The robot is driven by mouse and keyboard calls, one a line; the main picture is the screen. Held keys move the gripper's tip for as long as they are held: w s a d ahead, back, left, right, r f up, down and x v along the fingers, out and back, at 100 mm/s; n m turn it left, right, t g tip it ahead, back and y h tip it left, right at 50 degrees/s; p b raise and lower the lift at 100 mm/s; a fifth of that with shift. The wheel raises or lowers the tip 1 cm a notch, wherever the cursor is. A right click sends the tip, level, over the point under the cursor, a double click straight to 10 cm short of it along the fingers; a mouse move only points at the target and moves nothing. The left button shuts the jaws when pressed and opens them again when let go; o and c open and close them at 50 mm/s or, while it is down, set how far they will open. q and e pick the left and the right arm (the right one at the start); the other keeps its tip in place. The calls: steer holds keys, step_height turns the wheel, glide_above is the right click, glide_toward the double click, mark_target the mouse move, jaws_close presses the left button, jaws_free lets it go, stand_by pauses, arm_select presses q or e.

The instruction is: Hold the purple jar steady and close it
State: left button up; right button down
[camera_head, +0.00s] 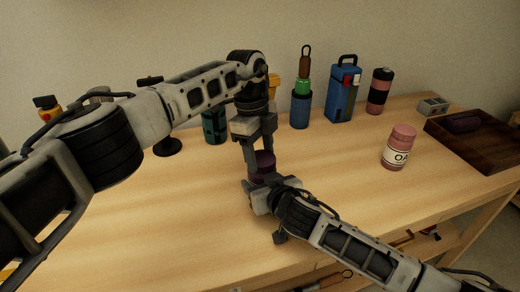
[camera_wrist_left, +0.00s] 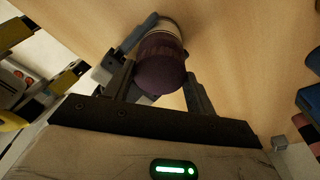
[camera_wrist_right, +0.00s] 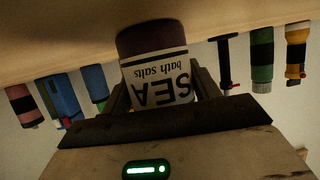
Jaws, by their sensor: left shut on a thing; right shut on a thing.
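The purple jar (camera_head: 262,163) stands near the middle of the table. In the right wrist view its pale label (camera_wrist_right: 158,78), reading "SEA bath salts", appears upside down. My left gripper (camera_head: 257,152) points down from above and is shut on the jar's dark purple lid (camera_wrist_left: 160,65). My right gripper (camera_wrist_right: 155,95) comes in low from the right and is shut on the jar's body. The lid is at the top of the jar; whether it is fully seated cannot be told. The fingers and my right wrist hide much of the jar.
A pink jar (camera_head: 398,150) stands to the right, before a dark wooden tray (camera_head: 483,146). At the back stand a blue lunchbox-like container (camera_head: 343,92), a blue bottle (camera_head: 300,108), a pink-and-black bottle (camera_head: 379,92) and a green container (camera_head: 214,127). The front left tabletop is clear.

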arm_select(q)
steer(key=m, duration=0.3)
steer(key=o, duration=0.9)
steer(key=shift+r, duration=0.1)
steer(key=shift+o, duration=0.2)
steer(key=shift+r, duration=2.25)
steer(key=shift+c, duration=0.4)
